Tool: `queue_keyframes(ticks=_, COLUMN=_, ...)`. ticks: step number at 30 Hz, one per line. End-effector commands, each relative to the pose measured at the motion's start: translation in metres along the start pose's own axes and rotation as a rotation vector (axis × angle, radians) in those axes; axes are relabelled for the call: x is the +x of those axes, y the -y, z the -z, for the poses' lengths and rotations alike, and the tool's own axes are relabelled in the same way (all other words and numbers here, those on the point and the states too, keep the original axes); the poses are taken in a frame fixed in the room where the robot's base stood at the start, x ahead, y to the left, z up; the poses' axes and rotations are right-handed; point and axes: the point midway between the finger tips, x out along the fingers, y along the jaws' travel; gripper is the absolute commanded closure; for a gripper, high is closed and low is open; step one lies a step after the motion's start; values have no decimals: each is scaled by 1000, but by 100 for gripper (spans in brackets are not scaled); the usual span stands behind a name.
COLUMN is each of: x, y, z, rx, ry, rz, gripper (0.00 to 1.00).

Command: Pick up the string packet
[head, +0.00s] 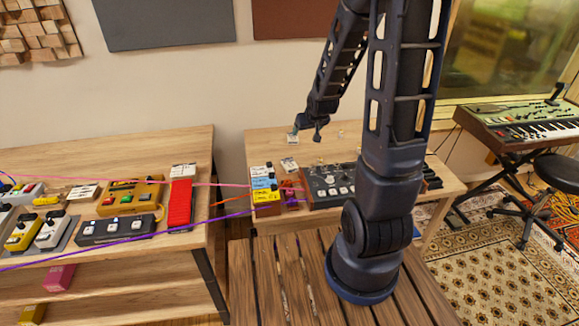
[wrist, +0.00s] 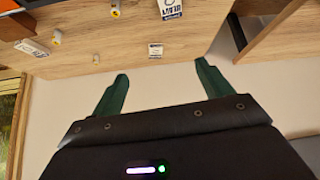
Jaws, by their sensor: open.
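Small white packets with dark print, which look like string packets, lie on the wooden table; I cannot tell which one is meant. One packet (wrist: 156,50) lies near the table's wall-side edge, ahead of the gap between my fingertips in the wrist view. A second packet (wrist: 171,9) is cut by the top edge, and a third packet (wrist: 32,47) lies at the left. In the head view, my gripper (head: 306,136) hangs over the table's back left.
Small cylinders (wrist: 56,38) stand among the packets. A dark multi-knob unit (head: 328,184) and stacked coloured pedals (head: 264,190) occupy the table front. A pedal-covered bench (head: 230,140) stands left, across a gap. Cables cross between the tables. The wall is close behind.

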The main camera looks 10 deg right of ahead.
Motion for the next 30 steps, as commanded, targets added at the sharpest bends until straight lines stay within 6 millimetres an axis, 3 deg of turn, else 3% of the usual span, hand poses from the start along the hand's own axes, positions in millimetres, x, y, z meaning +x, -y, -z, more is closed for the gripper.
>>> queue_keyframes(ticks=3, x=31, y=4, z=-9, rx=-6, ry=-16, rz=10, gripper=22)
queue_keyframes(ticks=15, x=116, y=22, z=-45, rx=-19, ry=-95, rz=41, gripper=22)
queue_keyframes(ticks=21, x=141, y=28, z=-62, rx=-20, ry=-127, rz=52, gripper=22)
queue_keyframes(ticks=30, x=159, y=31, z=-66, rx=-19, ry=-141, rz=55, gripper=22)
